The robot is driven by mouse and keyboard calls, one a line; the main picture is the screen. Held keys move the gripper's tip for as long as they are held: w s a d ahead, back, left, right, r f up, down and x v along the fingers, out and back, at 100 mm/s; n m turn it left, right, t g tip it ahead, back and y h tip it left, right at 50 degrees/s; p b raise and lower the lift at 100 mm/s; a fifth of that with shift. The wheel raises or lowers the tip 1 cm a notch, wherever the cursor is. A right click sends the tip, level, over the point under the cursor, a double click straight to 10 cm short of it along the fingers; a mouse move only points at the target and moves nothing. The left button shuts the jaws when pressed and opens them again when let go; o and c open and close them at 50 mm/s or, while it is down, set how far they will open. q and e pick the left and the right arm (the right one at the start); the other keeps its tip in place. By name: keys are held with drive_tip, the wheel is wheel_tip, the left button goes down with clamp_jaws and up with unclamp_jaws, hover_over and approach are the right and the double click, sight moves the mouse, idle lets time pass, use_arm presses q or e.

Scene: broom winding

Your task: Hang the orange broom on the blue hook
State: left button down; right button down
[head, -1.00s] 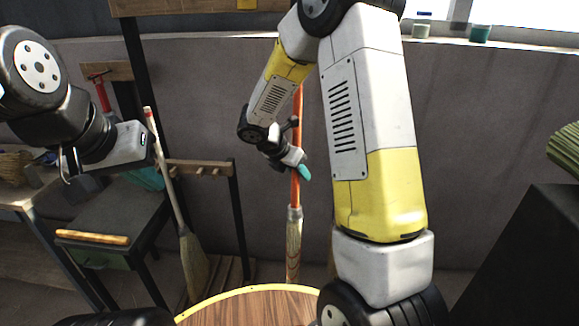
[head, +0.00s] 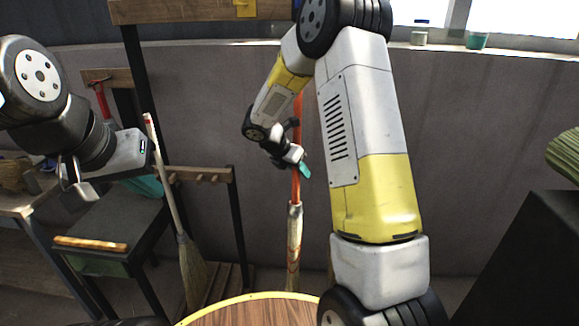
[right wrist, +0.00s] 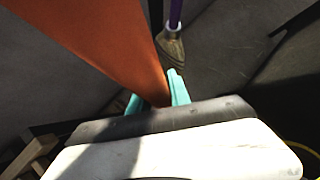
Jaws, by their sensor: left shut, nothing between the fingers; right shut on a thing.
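The orange broom (head: 296,186) hangs upright, its pale bristles (head: 294,250) pointing down. My right gripper (head: 301,167) is shut on its orange handle, with teal fingertips showing beside it. In the right wrist view, the orange handle (right wrist: 115,40) runs between the teal fingers of the right gripper (right wrist: 157,96). The handle's upper part is hidden behind my right arm. No blue hook can be made out; part of the rack's top board is hidden by that arm. My left gripper (head: 76,184) is shut and empty at the left.
The top board (head: 185,11) carries a yellow hook (head: 243,8). A broom with a pale handle (head: 168,185) leans at the left, near a low pegged rail (head: 205,174). A purple-handled broom (right wrist: 174,45) shows in the wrist view. A round table (head: 255,312) stands in front.

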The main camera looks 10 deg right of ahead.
drive_tip(key=shift+w+d+f, duration=0.25)
drive_tip(key=shift+w+f, duration=0.3)
drive_tip(key=shift+w, duration=0.3)
idle(0.3)
